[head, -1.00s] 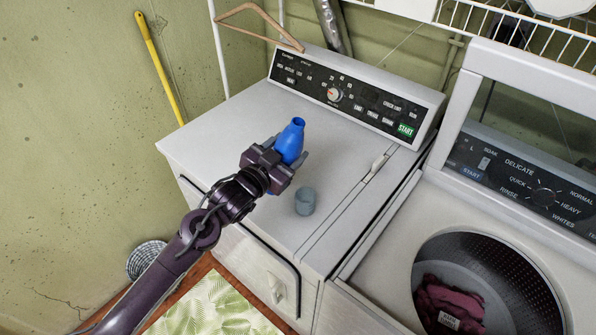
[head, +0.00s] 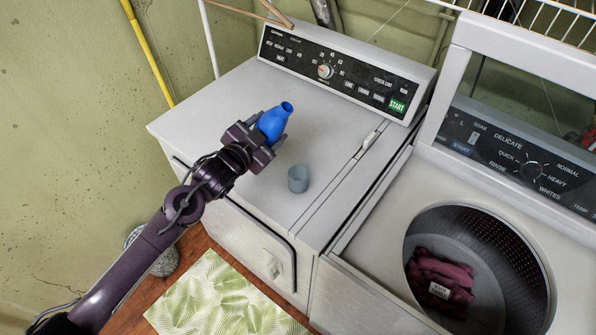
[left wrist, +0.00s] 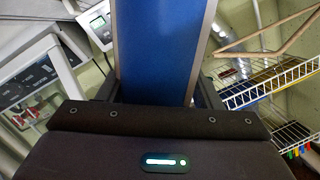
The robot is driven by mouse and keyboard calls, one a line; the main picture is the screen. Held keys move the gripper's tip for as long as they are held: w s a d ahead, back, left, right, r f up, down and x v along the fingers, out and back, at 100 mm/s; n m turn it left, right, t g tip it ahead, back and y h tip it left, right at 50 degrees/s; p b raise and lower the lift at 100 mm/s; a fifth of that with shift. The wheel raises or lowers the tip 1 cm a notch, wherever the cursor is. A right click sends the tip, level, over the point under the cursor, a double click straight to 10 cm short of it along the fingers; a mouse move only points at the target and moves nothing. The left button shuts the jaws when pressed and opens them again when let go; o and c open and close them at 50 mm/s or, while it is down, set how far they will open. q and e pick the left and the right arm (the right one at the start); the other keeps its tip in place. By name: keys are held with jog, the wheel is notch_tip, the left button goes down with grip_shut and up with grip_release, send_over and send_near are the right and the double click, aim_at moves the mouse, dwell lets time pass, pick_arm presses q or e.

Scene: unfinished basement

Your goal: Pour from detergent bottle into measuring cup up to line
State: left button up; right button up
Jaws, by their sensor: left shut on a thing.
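The blue detergent bottle (head: 272,122) is held in my left gripper (head: 262,138) above the white dryer top, with its open mouth tilted up and to the right. In the left wrist view the blue bottle (left wrist: 155,50) fills the space between the fingers of my left gripper (left wrist: 155,92). The small grey-blue measuring cup (head: 298,179) stands upright on the dryer top, below and to the right of the gripper, apart from the bottle. Its line and any liquid inside are too small to tell. My right gripper is not in view.
The white dryer (head: 222,108) has a dark control panel at its back. An open washer (head: 375,215) with dark red clothes (head: 440,282) in its drum stands to the right. A yellow pole (head: 148,52) leans on the wall at left. Dryer top around the cup is clear.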

pick_arm(q)
jog(key=shift+w+a+f+m+y, duration=0.2)
jog(key=shift+a+f+m+y, duration=0.4)
jog(key=shift+m, duration=0.5)
jog(key=shift+a+f+m+y+b, duration=0.15)
jog(key=shift+a+f+m+b, duration=0.1)
jog(key=shift+f+m+b, duration=0.2)
jog(key=shift+a+f+m+y+b, duration=0.15)
jog(key=shift+a+f+m+b, duration=0.1)
jog(key=shift+f+m+b, duration=0.25)
jog(key=shift+w+a+f+m+y+b, duration=0.15)
jog(key=shift+f+m+y+b, duration=0.2)
jog(key=shift+f+m+b, duration=0.4)
jog(key=shift+a+f+m+y+b, duration=0.15)
jog(key=shift+f+m+y+b, duration=0.25)
jog(key=shift+f+b, duration=0.5)
jog(key=shift+f, duration=0.15)
jog(key=shift+f+m+y+b, duration=0.35)
jog(key=shift+f+m+b, duration=0.45)
jog(key=shift+f+b, duration=0.5)
jog(key=shift+r, duration=0.2)
